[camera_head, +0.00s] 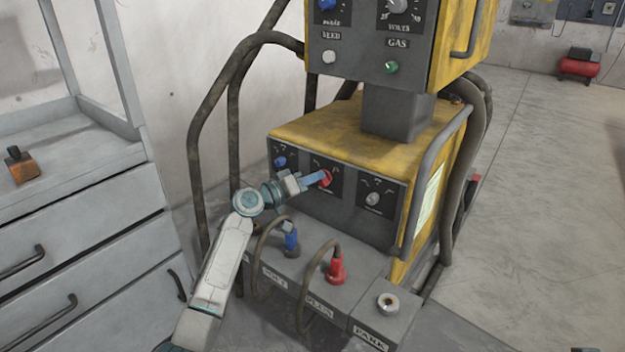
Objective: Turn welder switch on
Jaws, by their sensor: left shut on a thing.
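The yellow and grey welder (340,135) stands in the middle of the head view. Its lower front panel carries a blue knob (280,161) at left, a red knob (325,178) in the centre and a grey knob (373,199) at right. My left gripper (316,180) is at the centre panel, its fingers shut on the red knob. The fingers partly hide the knob and its markings, so its setting cannot be read. My right gripper is not in view.
Below the panel, cables run to a blue plug (291,240) and a red plug (336,268), close under my left arm. An empty socket marked PARK (388,303) is at right. A grey drawer cabinet (85,215) stands at left.

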